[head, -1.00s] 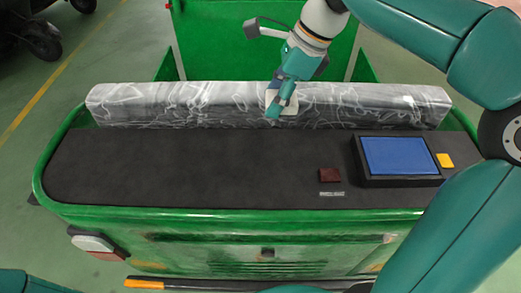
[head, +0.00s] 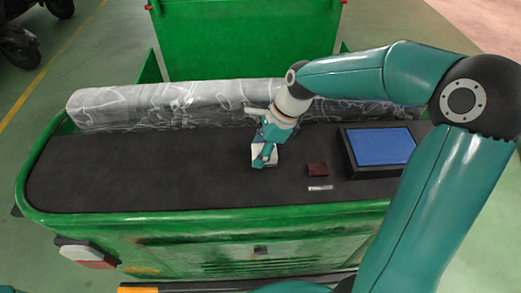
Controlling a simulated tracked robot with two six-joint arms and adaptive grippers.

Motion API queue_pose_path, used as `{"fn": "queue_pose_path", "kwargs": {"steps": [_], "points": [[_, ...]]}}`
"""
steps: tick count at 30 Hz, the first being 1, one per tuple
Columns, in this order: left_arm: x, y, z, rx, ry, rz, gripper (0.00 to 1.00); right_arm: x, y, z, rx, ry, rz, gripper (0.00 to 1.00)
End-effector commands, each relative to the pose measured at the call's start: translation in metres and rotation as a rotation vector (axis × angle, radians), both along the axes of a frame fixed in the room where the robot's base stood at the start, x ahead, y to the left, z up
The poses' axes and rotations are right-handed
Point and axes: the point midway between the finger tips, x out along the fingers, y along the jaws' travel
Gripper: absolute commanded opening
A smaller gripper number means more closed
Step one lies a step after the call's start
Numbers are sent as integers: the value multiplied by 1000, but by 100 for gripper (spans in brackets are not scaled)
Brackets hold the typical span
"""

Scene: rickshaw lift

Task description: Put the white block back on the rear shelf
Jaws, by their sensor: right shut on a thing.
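The white block (head: 267,158) is in my right gripper (head: 264,162), low over the black rear shelf (head: 140,172), a little left of the dark red block. I cannot tell whether the block touches the shelf. The gripper is shut on the block and covers part of it. My left gripper is not in view.
A dark red block (head: 317,169) lies just right of the white block. Beyond it is a black tray with a blue inside (head: 383,147). A grey patterned seat back (head: 170,103) runs along the shelf's far side. The left part of the shelf is bare.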

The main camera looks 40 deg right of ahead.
Motion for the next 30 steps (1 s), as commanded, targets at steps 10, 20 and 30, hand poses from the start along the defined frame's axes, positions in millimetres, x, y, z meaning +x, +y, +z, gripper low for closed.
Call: {"fn": "queue_pose_path", "kwargs": {"steps": [10, 20, 30], "points": [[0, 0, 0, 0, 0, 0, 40, 0, 0, -8, -1, -1, 1, 26], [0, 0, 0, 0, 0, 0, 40, 0, 0, -8, 0, 0, 1, 78], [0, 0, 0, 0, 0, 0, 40, -1, -4, 4, -1, -4, -1, 78]]}}
